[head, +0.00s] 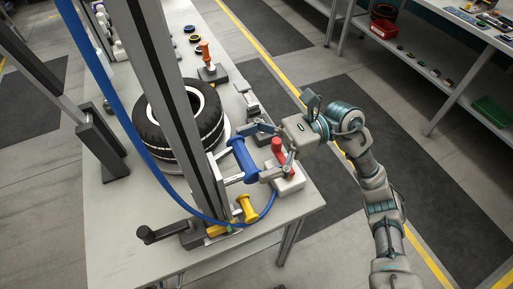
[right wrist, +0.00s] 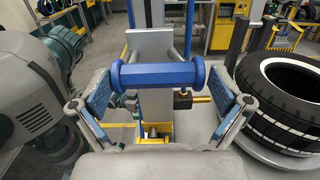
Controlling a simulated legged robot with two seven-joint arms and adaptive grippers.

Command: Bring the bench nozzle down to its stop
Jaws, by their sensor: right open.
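A blue handle bar (head: 243,160) is mounted on a grey bracket beside the upright column (head: 172,90) of the bench. My right gripper (head: 251,154) is open, with its fingers towards the two ends of the bar. In the right wrist view the blue bar (right wrist: 158,75) lies across the gap between the two padded fingers, which stand apart. I see no grip on it. Behind it shows a dark fitting with a brass tip (right wrist: 201,99). I cannot tell for sure which part is the nozzle. My left gripper is not in view.
A tyre (head: 180,120) lies on the bench behind the column. A red-handled lever (head: 278,151) stands close beside my right gripper. A yellow handle (head: 246,209) and a blue hose (head: 150,165) are near the column foot. A shelf (head: 440,60) stands at the right.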

